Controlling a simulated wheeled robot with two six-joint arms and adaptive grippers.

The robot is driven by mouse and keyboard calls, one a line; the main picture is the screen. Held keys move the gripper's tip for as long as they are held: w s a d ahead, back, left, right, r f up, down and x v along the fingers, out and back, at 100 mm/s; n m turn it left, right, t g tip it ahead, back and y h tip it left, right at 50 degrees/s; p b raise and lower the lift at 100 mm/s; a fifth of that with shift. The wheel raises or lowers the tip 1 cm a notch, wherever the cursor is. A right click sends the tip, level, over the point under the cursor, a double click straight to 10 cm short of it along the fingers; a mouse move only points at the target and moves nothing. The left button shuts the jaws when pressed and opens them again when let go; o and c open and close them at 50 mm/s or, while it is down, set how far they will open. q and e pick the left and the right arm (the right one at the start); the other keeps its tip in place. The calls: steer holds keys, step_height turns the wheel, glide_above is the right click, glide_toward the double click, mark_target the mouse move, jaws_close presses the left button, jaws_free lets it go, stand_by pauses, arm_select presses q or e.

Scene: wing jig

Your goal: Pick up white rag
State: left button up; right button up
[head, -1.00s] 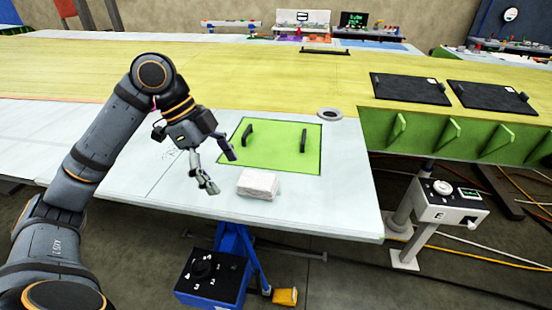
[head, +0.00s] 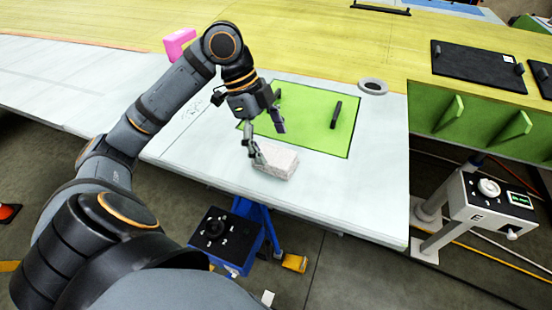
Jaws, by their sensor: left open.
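The white rag (head: 278,164) is a folded, block-like bundle lying on the pale wing surface (head: 200,157), near its front edge and in front of the green panel. My left gripper (head: 270,146) is open just above and behind the rag. One finger comes down at the rag's left end and overlaps it in the picture; I cannot tell whether they touch. The other finger is above the green panel's front part. My right gripper is not in view.
The green panel (head: 311,122) has black upright handles, one at its right (head: 336,114). A grey ring (head: 373,87) lies behind it. A pink object (head: 179,44) stands at the back left. A blue stand (head: 262,225) is below the front edge. A control box (head: 492,196) is at right.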

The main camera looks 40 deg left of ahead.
mark_target(275, 155)
arm_select(q)
steer(key=x, duration=0.4)
steer(key=shift+a, duration=0.2)
steer(key=shift+f, duration=0.3)
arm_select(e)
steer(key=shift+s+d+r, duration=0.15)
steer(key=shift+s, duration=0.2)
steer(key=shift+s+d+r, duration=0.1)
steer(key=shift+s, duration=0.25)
arm_select(q)
steer(key=shift+f+p, duration=0.2)
steer(key=shift+p, duration=0.15)
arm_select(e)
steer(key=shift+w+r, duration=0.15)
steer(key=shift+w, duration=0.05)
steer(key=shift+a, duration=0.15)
arm_select(q)
steer(key=shift+c, duration=1.1)
steer(key=c, duration=1)
steer(key=shift+r, duration=0.15)
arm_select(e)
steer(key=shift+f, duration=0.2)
